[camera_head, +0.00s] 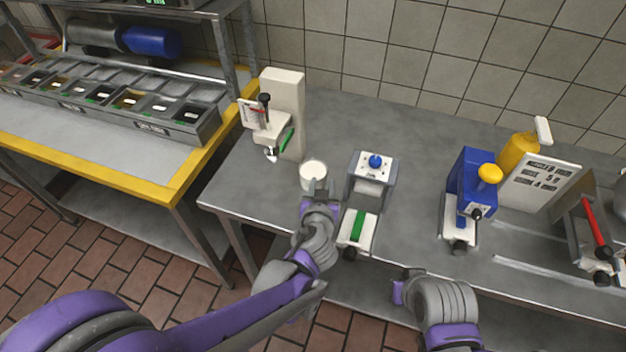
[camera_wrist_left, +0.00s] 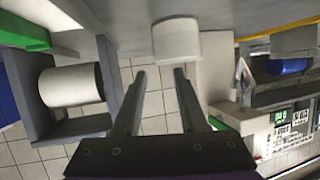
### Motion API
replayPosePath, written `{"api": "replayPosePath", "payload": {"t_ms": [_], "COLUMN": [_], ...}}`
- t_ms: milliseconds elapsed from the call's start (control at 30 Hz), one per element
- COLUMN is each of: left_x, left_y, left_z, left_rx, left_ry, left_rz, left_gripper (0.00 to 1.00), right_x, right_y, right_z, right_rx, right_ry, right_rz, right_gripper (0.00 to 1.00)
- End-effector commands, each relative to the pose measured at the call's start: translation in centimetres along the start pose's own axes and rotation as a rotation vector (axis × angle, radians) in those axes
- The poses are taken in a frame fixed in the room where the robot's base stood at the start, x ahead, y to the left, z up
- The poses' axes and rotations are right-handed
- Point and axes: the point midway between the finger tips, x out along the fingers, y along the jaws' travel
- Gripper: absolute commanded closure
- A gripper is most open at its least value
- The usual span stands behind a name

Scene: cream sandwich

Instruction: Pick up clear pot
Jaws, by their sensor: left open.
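The pot (camera_head: 313,174) is a small whitish cylinder standing on the steel counter, between the cream dispenser and the grey-and-blue device. It looks white rather than clear. In the left wrist view the pot (camera_wrist_left: 176,40) is just beyond the fingertips, a little right of the middle between them. My left gripper (camera_head: 319,188) is at the near side of the pot, partly in front of it in the head view. In the left wrist view its two fingers (camera_wrist_left: 160,72) are apart with nothing between them. Only part of my right arm shows at the lower right, without its fingers.
The cream dispenser (camera_head: 284,110) stands close behind the pot on the left. The grey-and-blue device (camera_head: 372,172) with a green-striped part is close on the right. A blue machine (camera_head: 472,185) and a yellow bottle (camera_head: 517,152) stand farther right. A yellow-edged table (camera_head: 110,170) is left.

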Motion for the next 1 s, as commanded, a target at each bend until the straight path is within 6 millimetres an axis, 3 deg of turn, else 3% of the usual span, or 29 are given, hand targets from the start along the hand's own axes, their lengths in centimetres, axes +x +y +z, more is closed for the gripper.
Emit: {"api": "replayPosePath", "payload": {"t_ms": [267,500,767,1000], "left_x": [2.0,5.5,6.0,6.0], "left_y": [0.2,0.5,0.5,0.5], "left_z": [-0.1,-0.1,-0.3,-0.3], "left_rx": [-0.001,-0.001,0.0,0.0], "left_ry": [0.0,-0.002,0.0,0.0], "left_rz": [0.0,-0.002,0.0,0.0], "left_gripper": [0.58,0.58,0.58,1.0], "right_x": [0.6,1.6,1.6,1.6], "right_y": [0.0,0.0,0.0,0.0], "right_z": [0.5,1.4,1.4,1.4], "right_rx": [0.0,0.0,0.0,0.0], "right_ry": [-0.004,-0.01,-0.01,-0.01], "right_rz": [0.0,0.0,0.0,0.0], "right_gripper": [1.0,1.0,1.0,1.0]}}
